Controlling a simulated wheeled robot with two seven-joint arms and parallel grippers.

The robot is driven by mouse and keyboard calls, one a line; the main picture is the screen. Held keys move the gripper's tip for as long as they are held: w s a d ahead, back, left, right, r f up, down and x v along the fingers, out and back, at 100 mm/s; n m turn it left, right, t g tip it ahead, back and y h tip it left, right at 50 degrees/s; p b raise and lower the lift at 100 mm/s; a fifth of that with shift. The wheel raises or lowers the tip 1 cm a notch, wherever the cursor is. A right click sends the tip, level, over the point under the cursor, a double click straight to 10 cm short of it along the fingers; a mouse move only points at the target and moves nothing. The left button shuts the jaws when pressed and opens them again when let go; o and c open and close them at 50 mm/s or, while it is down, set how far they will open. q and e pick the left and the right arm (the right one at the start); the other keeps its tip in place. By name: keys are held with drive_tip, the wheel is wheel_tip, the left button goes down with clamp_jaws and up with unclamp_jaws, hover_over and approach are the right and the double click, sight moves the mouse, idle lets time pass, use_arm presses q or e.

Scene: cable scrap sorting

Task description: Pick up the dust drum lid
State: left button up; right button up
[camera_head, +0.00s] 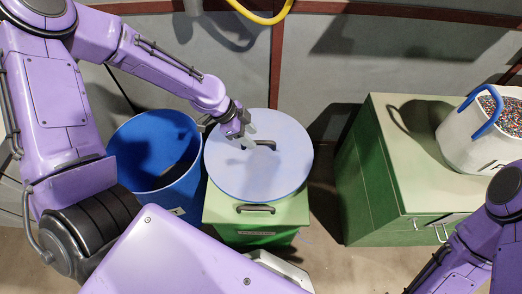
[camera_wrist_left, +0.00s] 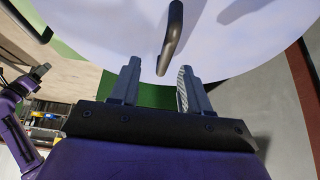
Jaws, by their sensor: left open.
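The dust drum lid (camera_head: 228,170) is a round, pale blue disc with a dark bar handle (camera_head: 265,144) near its middle. It lies over the green box (camera_head: 270,237). My left gripper (camera_head: 250,137) is open and empty, just left of the handle in the head view. In the left wrist view, the lid (camera_wrist_left: 110,25) fills the top. The handle (camera_wrist_left: 172,38) stands beyond the fingertips of my left gripper (camera_wrist_left: 158,78), roughly in line with the gap between them and apart from both. My right arm enters the head view at lower right; its gripper cannot be made out.
An open blue drum (camera_head: 130,150) stands close to the left of the lid. A green cabinet (camera_head: 385,170) stands to the right, carrying a white tub (camera_head: 460,140) of coloured granules with a blue handle. A grey wall and a yellow hose (camera_head: 262,17) are behind.

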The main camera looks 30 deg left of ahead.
sight(257, 141)
use_arm(q)
drive_tip(key=x, duration=0.2)
drive_tip(key=b+x, duration=0.1)
drive_tip(key=x, duration=0.3)
drive_tip(key=shift+w+a, duration=0.3)
drive_tip(key=shift+r, duration=0.1)
clamp_jaws()
drive_tip(key=shift+r, duration=0.1)
